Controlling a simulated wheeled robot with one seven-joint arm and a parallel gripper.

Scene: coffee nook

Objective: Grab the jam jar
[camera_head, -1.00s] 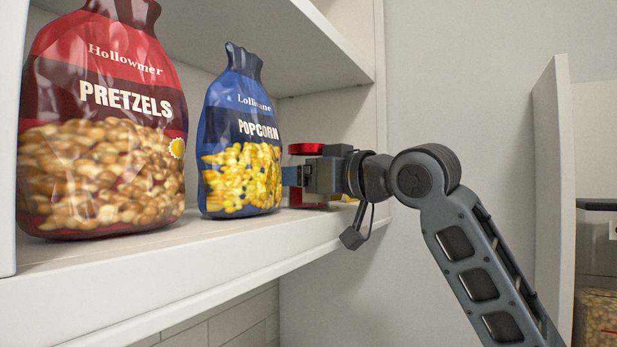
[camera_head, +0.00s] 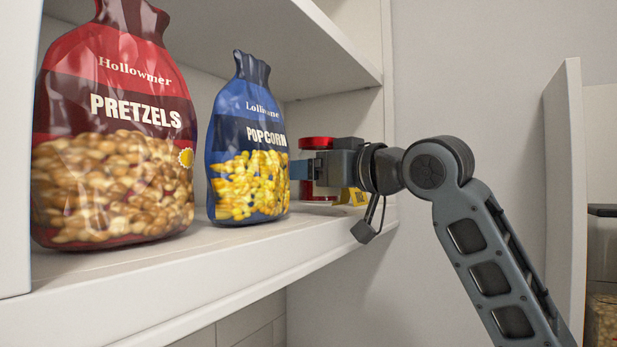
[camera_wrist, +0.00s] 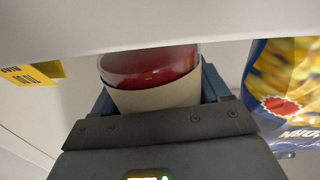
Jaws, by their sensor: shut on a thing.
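The jam jar (camera_head: 317,143) has a red lid and stands at the right end of the white shelf area in the head view, partly hidden behind my gripper. In the wrist view the jar (camera_wrist: 152,92) shows dark red with a pale label band, between the two blue fingers. My gripper (camera_head: 308,169) is shut on the jar, one finger at each side, as the wrist view (camera_wrist: 158,88) also shows. The jar appears held upright and a little above the shelf; its base is partly hidden.
A blue popcorn bag (camera_head: 247,140) stands close left of the jar. A red pretzels bag (camera_head: 112,130) stands farther left. A small yellow item (camera_head: 354,197) lies behind and below my gripper. The shelf board (camera_head: 180,262) has a front edge below, another board above, and a side wall at right.

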